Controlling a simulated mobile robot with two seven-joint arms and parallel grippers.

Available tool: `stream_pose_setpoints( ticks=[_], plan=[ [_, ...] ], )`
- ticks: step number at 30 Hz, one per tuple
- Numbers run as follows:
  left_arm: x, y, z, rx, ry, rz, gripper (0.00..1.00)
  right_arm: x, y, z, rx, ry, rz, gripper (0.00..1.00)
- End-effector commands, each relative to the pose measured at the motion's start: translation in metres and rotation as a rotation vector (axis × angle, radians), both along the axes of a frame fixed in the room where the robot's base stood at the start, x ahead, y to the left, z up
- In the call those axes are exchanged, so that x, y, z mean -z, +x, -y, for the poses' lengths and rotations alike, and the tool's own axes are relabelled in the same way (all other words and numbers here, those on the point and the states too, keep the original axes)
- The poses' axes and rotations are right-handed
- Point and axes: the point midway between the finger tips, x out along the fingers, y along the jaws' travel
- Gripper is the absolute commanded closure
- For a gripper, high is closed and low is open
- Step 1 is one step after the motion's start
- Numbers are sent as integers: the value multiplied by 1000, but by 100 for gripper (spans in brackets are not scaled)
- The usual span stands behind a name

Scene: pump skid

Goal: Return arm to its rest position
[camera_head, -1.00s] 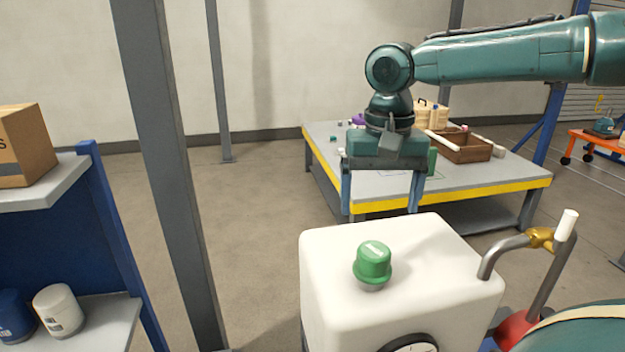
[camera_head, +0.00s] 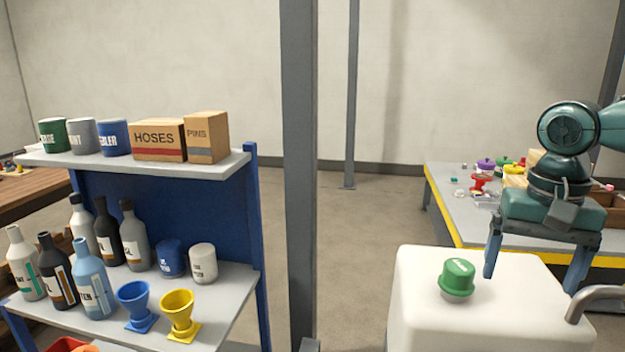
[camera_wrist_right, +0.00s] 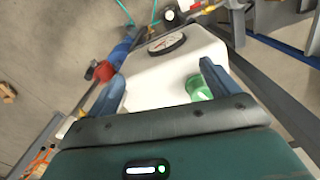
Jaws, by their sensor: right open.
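My right gripper (camera_head: 532,268) is open and empty at the right of the head view, with its two blue fingers pointing down. It appears above and behind the white tank (camera_head: 480,318). A green cap (camera_head: 457,278) sits on top of the tank, left of the gripper's near finger in the head view. In the right wrist view, the fingers (camera_wrist_right: 163,88) are spread over the tank (camera_wrist_right: 160,80), and the green cap (camera_wrist_right: 197,88) shows close by the right finger. The cap appears apart from the fingers. My left gripper is not in view.
A blue shelf rack (camera_head: 190,210) at the left holds bottles, cans, funnels and boxes. A grey post (camera_head: 299,170) stands mid-view. A yellow-edged workbench (camera_head: 445,215) with small parts stands behind my right gripper. Open floor lies between post and bench.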

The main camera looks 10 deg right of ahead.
Motion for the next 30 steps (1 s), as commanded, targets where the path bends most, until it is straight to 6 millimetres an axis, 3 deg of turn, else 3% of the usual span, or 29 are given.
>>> stream_pose_setpoints(
  ticks=[11, 15, 18, 23, 27, 30],
  plan=[
    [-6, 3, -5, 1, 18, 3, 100, 101, 5, 73, -88, 56, 144, 13],
    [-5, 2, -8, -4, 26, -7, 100, 164, -6, 91, -151, 75, 218, 13],
    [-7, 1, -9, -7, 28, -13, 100, 216, -20, 94, -214, 83, 282, 13],
    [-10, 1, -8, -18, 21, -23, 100, 291, -48, 70, -325, 91, 394, 13],
    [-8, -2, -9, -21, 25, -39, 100, 340, -73, 26, -426, 89, 505, 13],
    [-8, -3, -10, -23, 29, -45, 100, 363, -88, -17, -494, 82, 596, 13]
  ],
)
